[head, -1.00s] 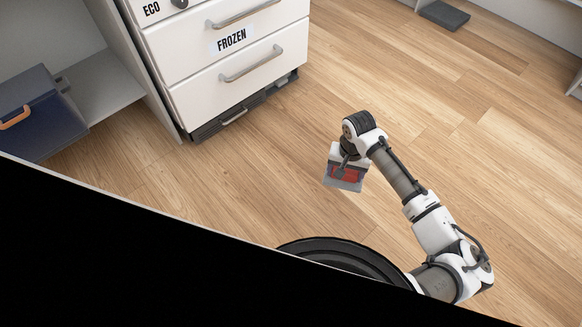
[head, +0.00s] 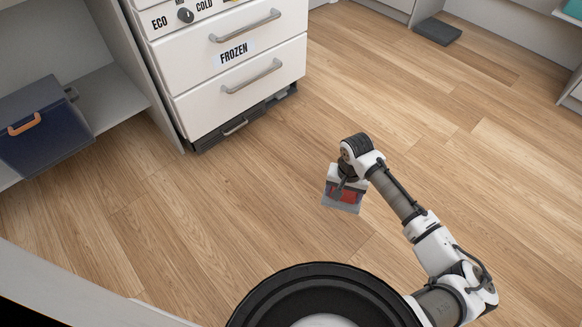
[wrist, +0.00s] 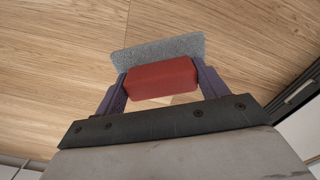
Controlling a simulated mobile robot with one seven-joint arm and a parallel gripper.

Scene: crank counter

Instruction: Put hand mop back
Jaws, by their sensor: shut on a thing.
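The hand mop has a red block handle (wrist: 161,78) and a flat grey pad (wrist: 158,52) beyond it. My gripper (wrist: 160,84) is shut on the red handle, with one purple finger on each side of it in the wrist view. In the head view my gripper (head: 347,190) hangs over the wooden floor in the middle right, holding the hand mop (head: 343,207) up off the floor. Part of the handle is hidden by the gripper there.
A white freezer unit (head: 240,85) with two drawers and a low dark grille stands at upper left. A dark blue box with an orange handle (head: 40,125) sits in an open cabinet at left. A dark grey flat object (head: 438,31) lies on the far floor. The floor (head: 400,110) between is clear.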

